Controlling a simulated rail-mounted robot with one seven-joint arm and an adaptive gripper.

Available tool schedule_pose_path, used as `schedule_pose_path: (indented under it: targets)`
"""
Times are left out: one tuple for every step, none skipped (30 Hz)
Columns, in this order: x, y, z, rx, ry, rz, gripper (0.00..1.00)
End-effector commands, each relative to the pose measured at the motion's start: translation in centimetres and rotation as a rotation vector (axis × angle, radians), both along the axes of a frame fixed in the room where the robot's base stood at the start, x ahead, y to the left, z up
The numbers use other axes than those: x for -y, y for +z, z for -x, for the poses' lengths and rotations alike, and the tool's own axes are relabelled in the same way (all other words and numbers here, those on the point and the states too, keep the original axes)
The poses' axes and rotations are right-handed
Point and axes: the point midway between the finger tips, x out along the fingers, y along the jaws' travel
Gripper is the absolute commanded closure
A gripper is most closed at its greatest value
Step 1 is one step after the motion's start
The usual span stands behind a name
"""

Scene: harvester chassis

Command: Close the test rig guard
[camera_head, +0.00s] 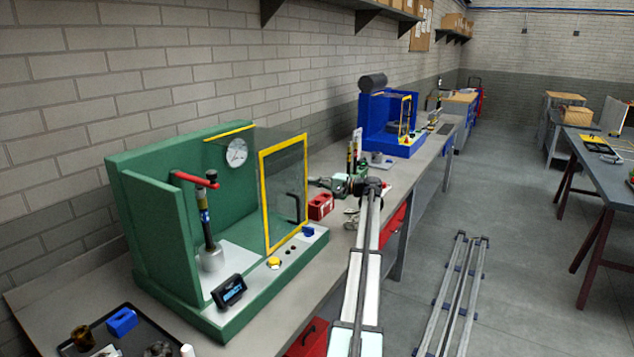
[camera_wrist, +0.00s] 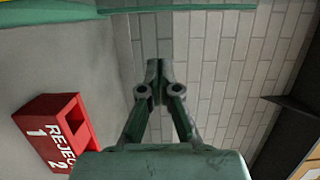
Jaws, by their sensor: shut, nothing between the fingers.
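The green test rig (camera_head: 140,190) stands on the bench at the left in the head view. Its guard (camera_head: 262,200), a clear panel with a yellow frame and dark handle (camera_head: 297,207), stands upright at the rig's right end. The rig's front left is uncovered, showing the gauge, red arm and cylinder inside. My gripper (camera_head: 316,181) is just right of the guard, fingers together and empty; contact with the guard cannot be told. In the wrist view my gripper (camera_wrist: 158,66) is shut, below a green strip at the top edge.
A red REJECT box (camera_head: 320,206) sits on the bench below my gripper and shows in the wrist view (camera_wrist: 52,128). A blue rig (camera_head: 375,125) stands farther along. A dark tray (camera_head: 120,335) lies front left. The brick wall backs the bench.

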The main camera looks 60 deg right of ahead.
Motion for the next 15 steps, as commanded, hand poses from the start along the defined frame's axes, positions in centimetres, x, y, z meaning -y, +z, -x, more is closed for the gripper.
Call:
schedule_pose_path:
  targets:
    - [-0.3, 0.3, -1.1, 0.000, 0.002, 0.000, 1.00]
    - [-0.5, 0.3, -1.7, 0.000, 0.003, 0.000, 1.00]
    - [-0.7, 0.3, -2.5, -0.001, 0.003, 0.000, 1.00]
    - [-0.8, 0.3, -3.0, -0.001, 0.002, 0.000, 1.00]
    - [-1.0, 0.3, -3.6, -0.001, 0.002, 0.000, 1.00]
    - [-1.2, 0.3, -4.4, -0.001, 0.003, 0.000, 1.00]
    - [-1.4, 0.3, -4.9, -0.001, 0.003, 0.000, 1.00]
    - [-1.5, 0.3, -5.4, -0.001, 0.002, 0.000, 1.00]
    - [-1.7, 0.2, -6.0, -0.001, 0.002, 0.000, 1.00]
    - [-2.5, 0.2, -5.7, -0.001, 0.001, 0.000, 1.00]
    - [-3.1, 0.2, -5.6, -0.001, 0.000, 0.000, 1.00]
    - [-3.7, 0.2, -5.6, -0.001, 0.000, 0.000, 1.00]
    - [-4.0, 0.2, -5.5, -0.001, 0.000, 0.000, 1.00]
    - [-4.4, 0.2, -5.5, -0.001, 0.001, 0.000, 1.00]
    - [-4.7, 0.2, -5.5, -0.001, 0.001, 0.000, 1.00]
